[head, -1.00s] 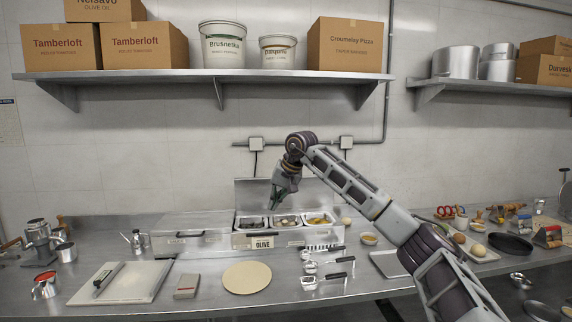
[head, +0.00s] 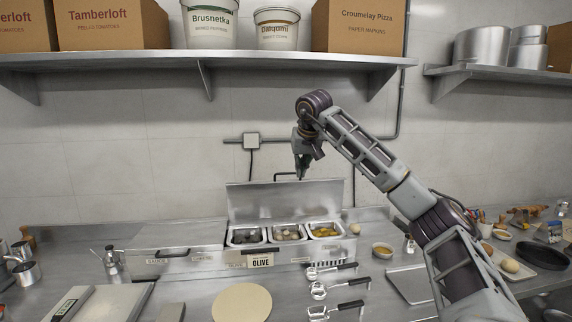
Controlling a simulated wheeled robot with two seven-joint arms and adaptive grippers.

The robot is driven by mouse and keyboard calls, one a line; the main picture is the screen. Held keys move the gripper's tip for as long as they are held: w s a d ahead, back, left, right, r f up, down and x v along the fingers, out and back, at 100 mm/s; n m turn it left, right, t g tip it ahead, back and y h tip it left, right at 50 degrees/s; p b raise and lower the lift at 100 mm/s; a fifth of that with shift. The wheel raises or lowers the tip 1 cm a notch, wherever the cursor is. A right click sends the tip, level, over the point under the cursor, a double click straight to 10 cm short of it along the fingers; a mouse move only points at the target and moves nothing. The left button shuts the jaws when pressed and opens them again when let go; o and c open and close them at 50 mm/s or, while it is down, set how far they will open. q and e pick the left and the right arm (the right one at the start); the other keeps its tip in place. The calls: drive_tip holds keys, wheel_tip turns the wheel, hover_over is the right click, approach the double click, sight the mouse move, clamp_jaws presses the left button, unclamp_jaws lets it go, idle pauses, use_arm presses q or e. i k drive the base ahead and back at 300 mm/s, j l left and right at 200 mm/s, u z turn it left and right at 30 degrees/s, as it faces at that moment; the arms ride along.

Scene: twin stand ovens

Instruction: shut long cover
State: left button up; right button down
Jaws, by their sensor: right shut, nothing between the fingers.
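The long steel container on the counter has a raised cover (head: 280,203) standing upright at its back, above the open compartments. A dark handle (head: 284,175) shows just above the cover's top edge. Below the cover, several pans hold food, such as yellow pieces (head: 325,232). The front has an OLIVE label (head: 261,262). A second cover (head: 178,236) with a dark front handle lies closed at the left. My right gripper (head: 300,174) is shut and empty, pointing down at the raised cover's top edge by the handle; I cannot tell whether it touches. My left gripper is not in view.
In front lie a round board (head: 241,303) and several dark-handled utensils (head: 330,290). A shelf with boxes (head: 358,28) and tubs hangs above.

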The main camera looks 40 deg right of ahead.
sight(260, 199)
drive_tip(key=i+l, duration=0.75)
drive_tip(key=i, duration=0.2)
